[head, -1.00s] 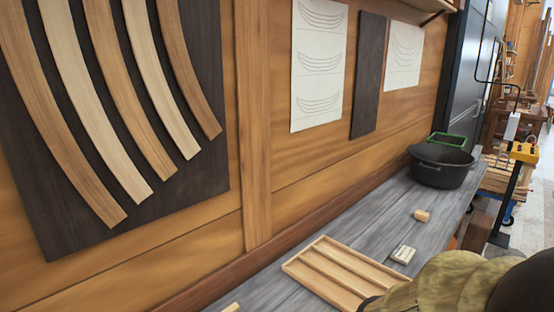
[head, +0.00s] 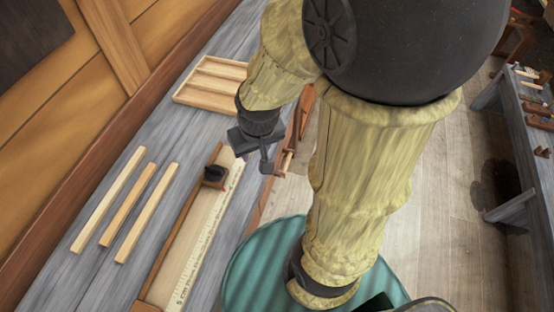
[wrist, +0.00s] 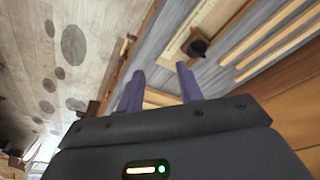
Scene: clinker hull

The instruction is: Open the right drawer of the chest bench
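The grey bench (head: 215,125) runs along the wall, and I look steeply down on its top. Its front face is mostly hidden by the view angle and my arm. A reddish-brown wooden part (head: 305,112) shows at its front edge, just right of my gripper (head: 254,158); I cannot tell if it belongs to a drawer. The right drawer cannot be made out. My gripper is near the bench's front edge. In the wrist view my gripper (wrist: 159,76) has its two fingers apart with nothing between them; the bench top (wrist: 158,45) lies beyond.
A divided wooden tray (head: 178,98), three light strips (head: 128,210) and a ruled board (head: 190,250) with a black-topped block (head: 214,175) lie on the bench. A round teal surface (head: 250,285) is below my arm. Floor (head: 430,205) is open at right.

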